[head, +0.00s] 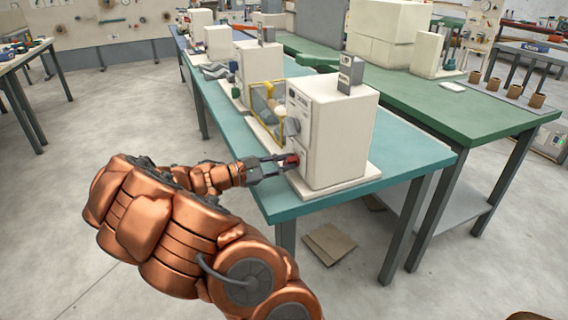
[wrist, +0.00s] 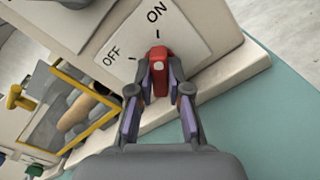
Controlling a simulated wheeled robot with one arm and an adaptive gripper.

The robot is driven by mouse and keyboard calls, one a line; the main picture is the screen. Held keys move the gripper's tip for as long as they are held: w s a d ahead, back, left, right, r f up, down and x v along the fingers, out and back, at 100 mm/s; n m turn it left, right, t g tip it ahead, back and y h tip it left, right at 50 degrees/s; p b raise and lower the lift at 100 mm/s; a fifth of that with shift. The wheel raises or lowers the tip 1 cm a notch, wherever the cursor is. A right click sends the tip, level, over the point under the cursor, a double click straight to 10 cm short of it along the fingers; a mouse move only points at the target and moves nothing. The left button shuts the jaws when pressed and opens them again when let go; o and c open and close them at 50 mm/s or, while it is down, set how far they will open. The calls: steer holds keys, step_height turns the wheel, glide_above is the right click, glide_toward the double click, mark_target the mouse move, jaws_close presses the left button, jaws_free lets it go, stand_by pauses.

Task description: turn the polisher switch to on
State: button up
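The polisher (head: 340,130) is a cream box-shaped machine near the front end of the teal bench. Its red switch (wrist: 158,58) sits on a pale plate (wrist: 190,30) marked OFF on the left and ON at the top in the wrist view. The switch's upper end points up toward the ON mark, away from the OFF mark. My gripper (wrist: 161,76) is at the switch, with one finger on each side, and looks shut on it. In the head view, my gripper (head: 288,162) reaches the lower front of the machine and partly hides the switch.
The teal bench (head: 405,150) carries other cream machines (head: 218,42) farther back. A yellow-framed guard (head: 265,100) stands beside the polisher, left of the switch in the wrist view. A green bench (head: 470,108) runs behind. A cardboard piece (head: 328,243) lies on the floor.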

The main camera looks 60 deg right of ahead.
steer(key=o, duration=0.4)
steer(key=v, duration=1.2)
steer(key=shift+s, duration=0.1)
stand_by(0.4)
